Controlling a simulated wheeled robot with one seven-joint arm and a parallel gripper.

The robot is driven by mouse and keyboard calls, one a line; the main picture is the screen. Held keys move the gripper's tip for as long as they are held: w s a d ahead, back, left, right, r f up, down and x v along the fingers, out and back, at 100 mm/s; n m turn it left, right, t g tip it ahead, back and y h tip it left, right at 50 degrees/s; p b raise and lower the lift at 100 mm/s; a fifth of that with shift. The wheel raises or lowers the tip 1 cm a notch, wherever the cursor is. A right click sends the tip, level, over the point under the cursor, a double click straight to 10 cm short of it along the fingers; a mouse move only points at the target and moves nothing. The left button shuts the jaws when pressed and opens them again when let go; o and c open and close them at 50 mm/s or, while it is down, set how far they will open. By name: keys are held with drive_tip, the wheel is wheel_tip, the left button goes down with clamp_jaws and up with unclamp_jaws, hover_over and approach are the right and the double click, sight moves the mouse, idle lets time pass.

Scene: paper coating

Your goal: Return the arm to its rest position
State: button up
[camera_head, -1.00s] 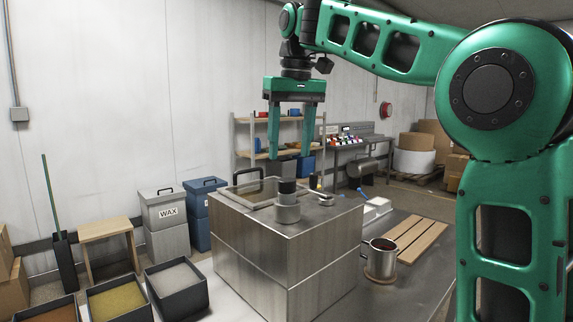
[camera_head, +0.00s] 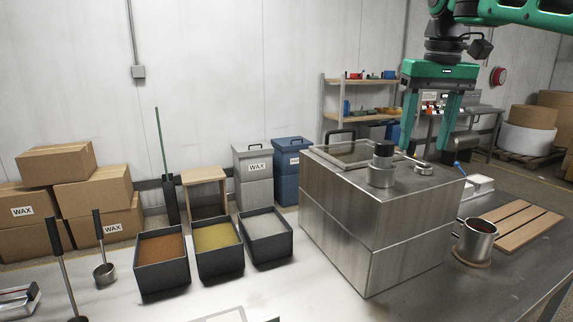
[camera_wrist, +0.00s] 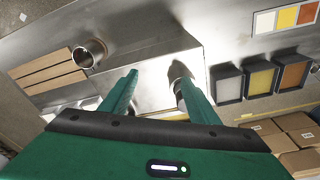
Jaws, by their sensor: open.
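My green gripper (camera_head: 429,122) is raised above the steel box-shaped machine (camera_head: 375,225), its two fingers pointing down and apart with nothing between them. In the wrist view my gripper (camera_wrist: 152,88) is also open and empty over the steel surface. A short cylinder with a dark top (camera_head: 382,170) stands on the machine, left of and below the fingers. My green arm reaches in from the upper right in the head view.
A steel pot (camera_head: 475,242) and a slatted wooden board (camera_head: 518,230) sit right of the machine. Trays of brown (camera_head: 162,264), yellow (camera_head: 219,249) and grey (camera_head: 267,238) material stand left. Shelves (camera_head: 340,100) stand behind. A ladle (camera_head: 104,270) stands at the left.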

drive_tip(key=s+d+f+m, duration=0.3)
drive_tip(key=s+d+f, duration=0.2)
drive_tip(key=s+f, duration=0.9)
drive_tip(key=s+d+f+m+g, duration=0.1)
drive_tip(key=s+d+f+m, duration=0.2)
drive_tip(key=s+f, duration=1.1)
drive_tip(key=d+f, duration=0.1)
drive_tip(key=d, duration=0.2)
drive_tip(key=shift+s+d, duration=0.15)
drive_tip(key=shift+s, duration=0.2)
